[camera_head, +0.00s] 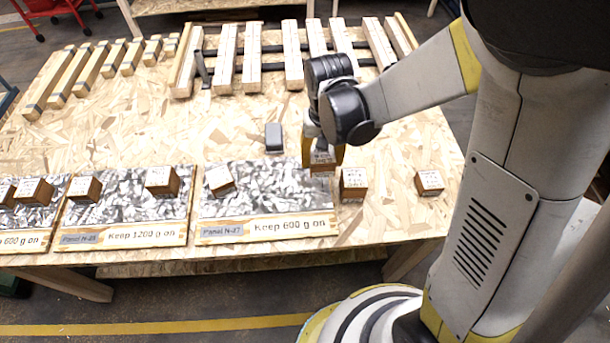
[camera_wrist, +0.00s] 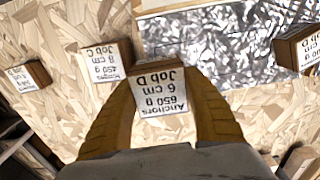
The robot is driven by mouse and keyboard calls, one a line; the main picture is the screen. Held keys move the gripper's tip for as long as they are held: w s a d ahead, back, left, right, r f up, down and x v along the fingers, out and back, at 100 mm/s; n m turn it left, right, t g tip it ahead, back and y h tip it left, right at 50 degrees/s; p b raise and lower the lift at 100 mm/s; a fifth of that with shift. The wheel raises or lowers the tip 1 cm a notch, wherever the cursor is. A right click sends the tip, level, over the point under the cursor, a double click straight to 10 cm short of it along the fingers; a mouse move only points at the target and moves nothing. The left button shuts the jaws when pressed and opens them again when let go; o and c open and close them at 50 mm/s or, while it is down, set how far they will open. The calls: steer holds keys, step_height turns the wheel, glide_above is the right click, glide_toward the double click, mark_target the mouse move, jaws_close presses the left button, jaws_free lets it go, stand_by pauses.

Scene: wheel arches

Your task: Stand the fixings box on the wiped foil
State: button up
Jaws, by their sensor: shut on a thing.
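My gripper (camera_head: 323,150) is shut on a small wooden box (camera_wrist: 160,91) with a white label reading "Anchors 650 g 6 cm Job D". In the head view the held box (camera_head: 321,161) is at the back right corner of the right foil panel (camera_head: 275,190), whose strip reads "Panel N-27, Keep 600 g on". The wrist view shows this foil (camera_wrist: 225,35) beyond the box. Whether the box touches anything beneath it I cannot tell. Another box (camera_head: 219,178) is on the left part of that foil. I cannot tell from the surface which foil is wiped.
A Job C box (camera_head: 353,183) stands just right of the panel, and another box (camera_head: 429,182) farther right. A dark grey block (camera_head: 274,138) lies behind the foil. The middle panel (camera_head: 125,208) and left panel carry several boxes. Wooden slats (camera_head: 225,60) lie at the back.

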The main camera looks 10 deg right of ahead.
mark_target(307, 180)
steer(key=a+f, duration=0.1)
steer(key=a+f+b, duration=0.1)
steer(key=a, duration=0.1)
steer(key=shift+w+a+f, duration=0.2)
steer(key=shift+w+a, duration=0.05)
steer(key=shift+w, duration=0.15)
steer(key=shift+f+b, duration=0.95)
steer(key=shift+f, duration=0.9)
steer(key=shift+f, duration=0.2)
steer(key=o, duration=1.4)
steer(key=shift+r, duration=0.1)
